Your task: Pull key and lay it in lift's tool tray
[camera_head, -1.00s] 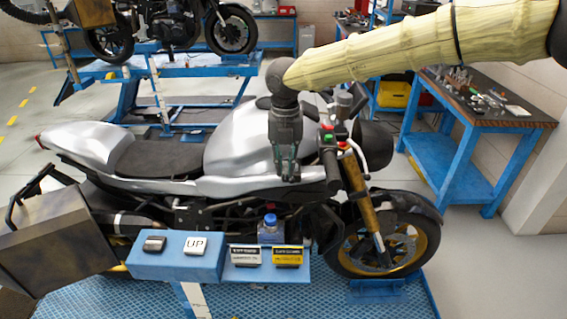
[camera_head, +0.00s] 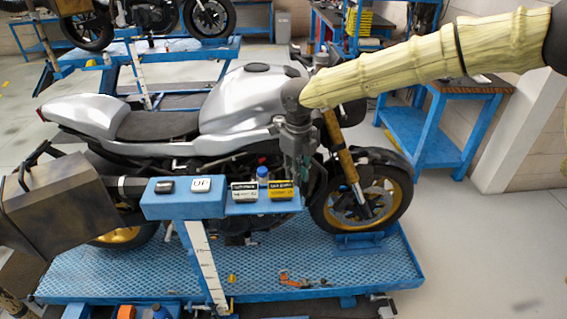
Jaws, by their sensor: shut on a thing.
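My gripper (camera_head: 304,178) points down beside the silver motorcycle's front fork, just above and right of the far right end of the blue tray shelf (camera_head: 231,209) on the lift. It is shut on the key, which is too small and dark to make out between the fingertips. The silver motorcycle (camera_head: 235,105) stands upright on the blue lift platform (camera_head: 130,275). My gripper and arm hide the handlebar area, and the key's socket does not show.
On the shelf stand a blue-capped bottle (camera_head: 262,174), a white-and-black box (camera_head: 244,192) and a yellow-and-black box (camera_head: 279,190). The blue control box (camera_head: 186,205) with an UP button adjoins on the left. A blue workbench (camera_head: 425,130) stands behind at right.

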